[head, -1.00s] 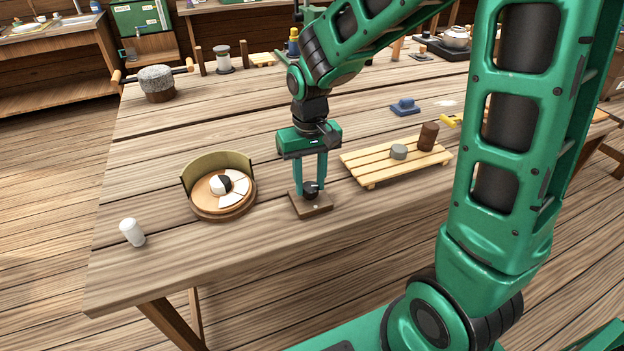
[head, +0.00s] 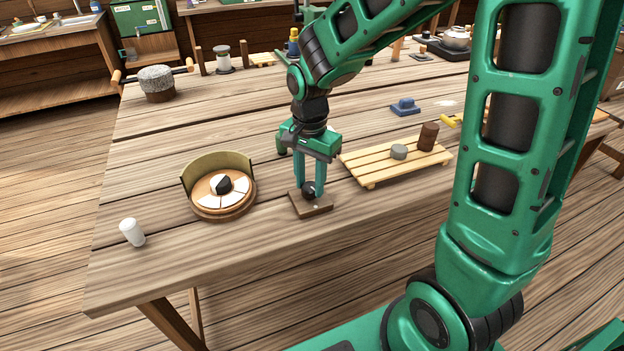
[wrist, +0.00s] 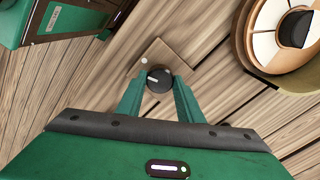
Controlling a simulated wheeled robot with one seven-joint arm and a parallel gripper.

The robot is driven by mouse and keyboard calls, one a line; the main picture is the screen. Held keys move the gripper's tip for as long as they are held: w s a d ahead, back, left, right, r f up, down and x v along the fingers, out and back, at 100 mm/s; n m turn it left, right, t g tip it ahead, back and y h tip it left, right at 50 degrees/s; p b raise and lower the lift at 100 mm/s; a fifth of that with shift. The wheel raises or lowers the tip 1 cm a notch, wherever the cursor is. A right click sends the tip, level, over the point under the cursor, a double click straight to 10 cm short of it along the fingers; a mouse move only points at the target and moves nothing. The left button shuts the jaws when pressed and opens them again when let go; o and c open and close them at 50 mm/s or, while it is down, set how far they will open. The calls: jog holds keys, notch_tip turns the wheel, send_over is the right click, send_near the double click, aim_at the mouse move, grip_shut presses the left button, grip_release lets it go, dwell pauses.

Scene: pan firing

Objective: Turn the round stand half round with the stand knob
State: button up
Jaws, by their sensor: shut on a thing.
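The stand knob (head: 308,190) is a dark round knob on a small brown base plate (head: 317,208). My gripper (head: 309,188) points down with its fingers on either side of the knob and is shut on it. The wrist view shows the knob (wrist: 158,79) between the two green fingertips, with a white mark on its top. The round stand (head: 224,210) is to the left of the knob, with a curved olive wall behind it. On its disc of pale and orange-brown sectors sits a dark piece (head: 223,184). Part of the stand (wrist: 262,45) shows in the wrist view.

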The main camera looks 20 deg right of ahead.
aim_at(309, 185)
jog(key=shift+w+r+m, duration=0.1)
jog(key=shift+w+m, duration=0.05)
jog(key=shift+m, duration=0.7)
jog(key=shift+w+r+m, duration=0.1)
jog(key=shift+m, duration=0.75)
jog(key=o, duration=0.9)
jog(key=shift+f, duration=0.1)
jog(key=shift+o, duration=0.8)
jog(key=shift+s, duration=0.1)
notch_tip(309, 185, up, 11)
jog(key=shift+f, duration=0.15)
